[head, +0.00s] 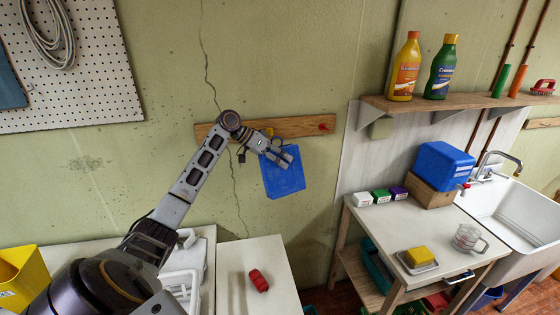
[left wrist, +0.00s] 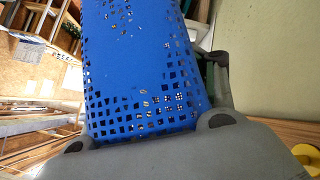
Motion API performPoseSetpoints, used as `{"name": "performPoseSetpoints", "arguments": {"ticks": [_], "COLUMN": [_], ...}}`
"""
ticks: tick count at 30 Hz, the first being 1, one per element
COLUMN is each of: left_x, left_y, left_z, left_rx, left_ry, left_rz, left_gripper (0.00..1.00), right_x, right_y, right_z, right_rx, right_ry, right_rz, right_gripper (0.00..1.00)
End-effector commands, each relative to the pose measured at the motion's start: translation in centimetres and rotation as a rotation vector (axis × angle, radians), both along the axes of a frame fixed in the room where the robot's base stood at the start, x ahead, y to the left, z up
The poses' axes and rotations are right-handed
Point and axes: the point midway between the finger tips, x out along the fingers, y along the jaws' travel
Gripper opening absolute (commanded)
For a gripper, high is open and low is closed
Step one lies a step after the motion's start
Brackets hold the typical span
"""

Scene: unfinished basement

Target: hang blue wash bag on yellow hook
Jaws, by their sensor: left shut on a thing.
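The blue wash bag (head: 283,178) hangs below my left gripper (head: 279,154) in front of the green wall, at the wooden hook board (head: 300,126). The left gripper is shut on the bag's upper part. In the left wrist view the bag (left wrist: 135,60) is a blue sheet full of small holes, filling the middle. The yellow hook (left wrist: 307,157) shows at the right edge of that view, apart from the bag. In the head view only a little yellow (head: 269,131) shows beside the gripper on the board. My right gripper is not in view.
A red hook (head: 323,127) sits at the board's right end. A shelf (head: 450,104) with bottles is on the right, above a white table (head: 420,232) and sink (head: 510,210). A red object (head: 258,280) lies on a white worktop (head: 275,262) below the board.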

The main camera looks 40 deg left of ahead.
Motion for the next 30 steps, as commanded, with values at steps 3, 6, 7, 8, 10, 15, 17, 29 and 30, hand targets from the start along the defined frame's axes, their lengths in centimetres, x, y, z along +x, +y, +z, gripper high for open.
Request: {"name": "performPoseSetpoints", "arguments": {"ticks": [3,6,7,8,10,15,17,29,30], "left_x": [0.0,0.0,0.0,0.0,0.1,0.3,0.4,1.3,1.3], "left_y": [0.0,0.0,0.0,0.0,0.1,0.3,0.5,1.6,1.7], "left_z": [0.0,0.0,0.0,0.0,0.0,0.0,0.0,-0.1,-0.1], "left_rx": [0.001,0.001,0.001,0.001,0.001,0.001,0.001,0.001,0.002], "left_ry": [-0.001,-0.001,-0.001,-0.001,-0.001,-0.001,-0.001,-0.001,-0.001], "left_rz": [-0.001,-0.001,-0.001,-0.001,-0.001,0.0,0.0,0.0,-0.001], "left_gripper": [0.32,0.32,0.32,0.32,0.32,0.32,0.32,0.32,0.32], "right_x": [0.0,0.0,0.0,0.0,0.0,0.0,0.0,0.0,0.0], "right_y": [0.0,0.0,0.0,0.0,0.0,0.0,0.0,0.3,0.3], "right_z": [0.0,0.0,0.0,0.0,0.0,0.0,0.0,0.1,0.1], "right_rx": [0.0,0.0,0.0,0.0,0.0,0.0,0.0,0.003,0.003], "right_ry": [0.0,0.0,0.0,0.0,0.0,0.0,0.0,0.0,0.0], "right_rz": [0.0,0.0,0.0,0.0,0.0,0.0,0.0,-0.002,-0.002], "right_gripper": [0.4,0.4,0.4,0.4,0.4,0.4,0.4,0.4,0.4]}}
